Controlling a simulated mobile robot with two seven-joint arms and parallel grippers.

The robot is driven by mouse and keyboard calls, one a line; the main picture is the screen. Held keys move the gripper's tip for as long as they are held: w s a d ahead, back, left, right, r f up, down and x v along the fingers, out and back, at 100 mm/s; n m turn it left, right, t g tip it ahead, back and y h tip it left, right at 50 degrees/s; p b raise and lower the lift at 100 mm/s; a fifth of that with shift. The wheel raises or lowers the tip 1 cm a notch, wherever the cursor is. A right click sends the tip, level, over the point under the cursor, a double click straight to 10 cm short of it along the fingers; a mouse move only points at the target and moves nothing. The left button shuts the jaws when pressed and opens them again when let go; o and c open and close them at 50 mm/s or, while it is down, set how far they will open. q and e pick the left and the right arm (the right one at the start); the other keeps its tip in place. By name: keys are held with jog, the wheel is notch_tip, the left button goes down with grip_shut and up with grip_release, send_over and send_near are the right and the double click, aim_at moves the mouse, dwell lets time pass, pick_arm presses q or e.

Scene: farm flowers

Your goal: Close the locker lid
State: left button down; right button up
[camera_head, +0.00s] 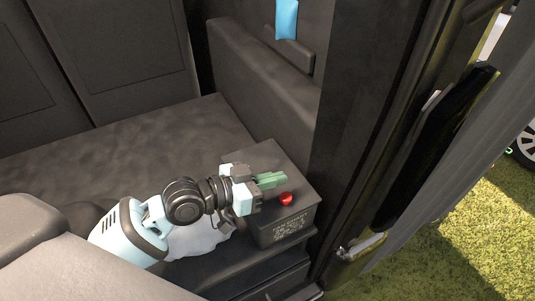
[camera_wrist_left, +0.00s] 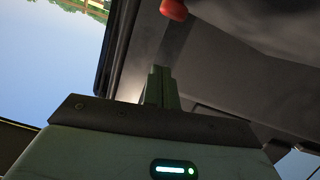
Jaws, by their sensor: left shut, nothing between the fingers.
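The locker (camera_head: 287,230) is a dark grey box with pale lettering on its front, standing in the vehicle's door opening. Its dark lid (camera_head: 267,158) looks flat on top, with no clear gap along the visible front edge; part of it is hidden by my arm. A red knob (camera_head: 286,199) sits on the lid near the front edge. It also shows at the top of the left wrist view (camera_wrist_left: 174,9). My left gripper (camera_head: 277,180) is over the lid just behind the knob, its green fingers shut and empty. I cannot tell whether they touch the lid. My right gripper is out of view.
A grey seat or bench (camera_head: 120,140) fills the space behind and left of the locker. A dark door pillar (camera_head: 365,110) stands close on the right, with an open door (camera_head: 440,140) and grass beyond. A blue item (camera_head: 286,19) hangs on the wall above.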

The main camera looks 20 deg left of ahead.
aim_at(276, 210)
pick_arm(q)
jog(key=f, duration=0.2)
jog(key=s+d+f, duration=0.1)
jog(key=shift+f+m+b, duration=0.3)
jog(key=shift+m, duration=0.1)
jog(key=shift+s+d+f, duration=0.15)
jog(key=shift+f, duration=0.7)
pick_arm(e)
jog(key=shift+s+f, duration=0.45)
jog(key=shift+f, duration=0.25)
pick_arm(q)
jog(key=shift+f, duration=0.15)
